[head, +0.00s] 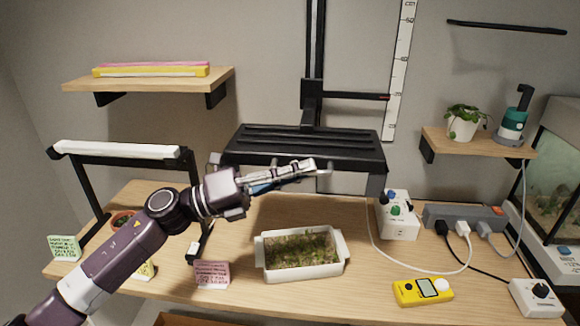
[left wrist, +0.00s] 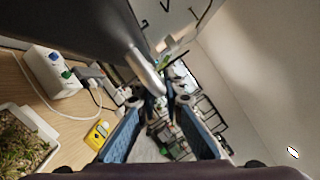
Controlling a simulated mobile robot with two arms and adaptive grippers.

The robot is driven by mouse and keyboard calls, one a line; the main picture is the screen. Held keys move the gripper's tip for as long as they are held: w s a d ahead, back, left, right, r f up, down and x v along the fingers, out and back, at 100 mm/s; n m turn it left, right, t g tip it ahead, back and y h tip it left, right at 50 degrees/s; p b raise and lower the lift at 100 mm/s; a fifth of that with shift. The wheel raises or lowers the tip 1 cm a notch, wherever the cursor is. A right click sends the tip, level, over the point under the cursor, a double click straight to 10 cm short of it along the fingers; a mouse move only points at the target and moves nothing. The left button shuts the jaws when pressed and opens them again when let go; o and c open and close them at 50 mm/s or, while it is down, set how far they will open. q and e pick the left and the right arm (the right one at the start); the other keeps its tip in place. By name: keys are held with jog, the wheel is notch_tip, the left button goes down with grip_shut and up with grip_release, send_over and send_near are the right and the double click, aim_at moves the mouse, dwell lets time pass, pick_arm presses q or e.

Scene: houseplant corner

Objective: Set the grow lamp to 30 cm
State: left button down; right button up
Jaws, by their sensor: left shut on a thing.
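The black grow lamp (head: 300,143) hangs from a vertical wall rail (head: 314,60) above the table. A thin arm with a red tip (head: 385,97) reaches to the white wall scale (head: 398,75), well below its 50 mark; the finer numbers are too small to read. My left gripper (head: 312,170) is at the lamp's front edge, shut on the pale lamp handle. The handle (left wrist: 147,70) shows beyond the fingers in the left wrist view, where the blue-padded fingers (left wrist: 157,105) hide part of the grip. My right gripper is not in view.
A white planted tray (head: 302,275) stands below the lamp. A yellow meter (head: 422,291), a white control box (head: 397,216) and a power strip (head: 465,218) with cables are to the right. A small lamp (head: 115,149) stands left, near my arm. Shelves flank the lamp.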

pick_arm(q)
jog(key=c, duration=2.3)
grip_release()
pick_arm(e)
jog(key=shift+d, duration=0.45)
pick_arm(q)
jog(key=v, duration=1.2)
jog(key=shift+a, duration=0.1)
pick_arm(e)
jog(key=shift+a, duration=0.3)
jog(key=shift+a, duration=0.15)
